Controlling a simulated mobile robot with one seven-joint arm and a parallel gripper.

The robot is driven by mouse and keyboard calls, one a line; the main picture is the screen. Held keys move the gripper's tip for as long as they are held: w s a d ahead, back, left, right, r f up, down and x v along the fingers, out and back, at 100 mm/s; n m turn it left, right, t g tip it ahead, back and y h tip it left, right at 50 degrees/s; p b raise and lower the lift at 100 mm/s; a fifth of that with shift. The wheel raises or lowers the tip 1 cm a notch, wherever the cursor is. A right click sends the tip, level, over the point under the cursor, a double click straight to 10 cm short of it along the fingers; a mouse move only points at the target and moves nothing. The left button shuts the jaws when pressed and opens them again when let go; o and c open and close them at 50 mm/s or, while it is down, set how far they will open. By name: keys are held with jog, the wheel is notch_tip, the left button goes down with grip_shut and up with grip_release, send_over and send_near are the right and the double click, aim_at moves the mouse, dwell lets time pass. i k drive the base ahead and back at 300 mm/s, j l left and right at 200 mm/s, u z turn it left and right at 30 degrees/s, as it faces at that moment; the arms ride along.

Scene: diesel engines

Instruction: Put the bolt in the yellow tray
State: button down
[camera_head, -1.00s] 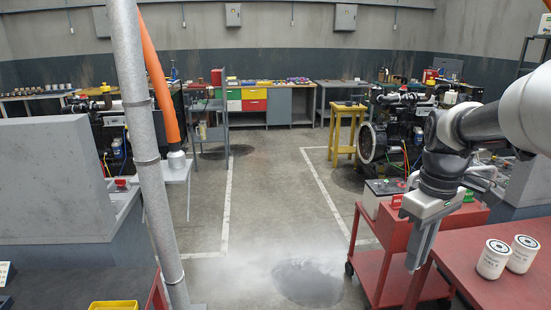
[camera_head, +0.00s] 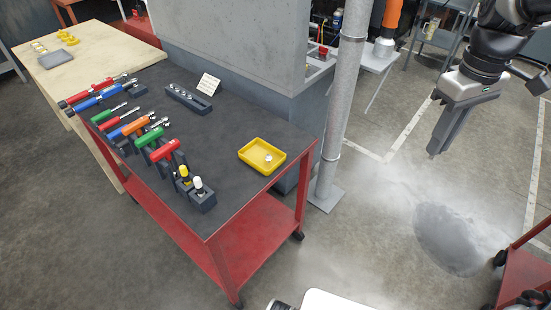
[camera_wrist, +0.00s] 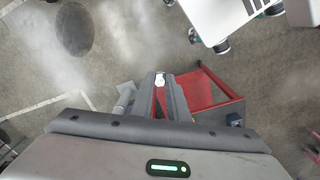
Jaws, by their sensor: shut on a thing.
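The yellow tray (camera_head: 248,165) lies on the dark top of a red tool trolley, near its right edge. A small silver-white piece (camera_head: 267,158) lies in it; I cannot tell what it is. My gripper (camera_head: 434,153) hangs over the floor, to the right of the trolley and apart from the tray. In the wrist view the fingers (camera_wrist: 161,84) are shut on a small pale piece, which I take to be the bolt (camera_wrist: 160,79). Most of it is hidden by the fingers, and it does not show in the head view.
The trolley top (camera_head: 225,120) also bears a row of coloured-handled tools (camera_head: 130,127), a dark socket rail (camera_head: 188,98) and a white card (camera_head: 208,84). A grey pole (camera_head: 340,110) stands between the trolley and my gripper. A wooden table (camera_head: 95,55) is at the left.

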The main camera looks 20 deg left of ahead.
aim_at(255, 154)
jog(key=i+l+u, duration=0.1)
jog(key=u, duration=0.3)
jog(key=i+l+u, duration=0.2)
jog(key=u, duration=0.2)
jog(key=i+l+u, duration=0.15)
jog(key=u, duration=0.25)
jog(key=i+l+u, duration=0.2)
jog(key=i, duration=0.15)
jog(key=i+l+u, duration=0.2)
jog(key=i, duration=0.1)
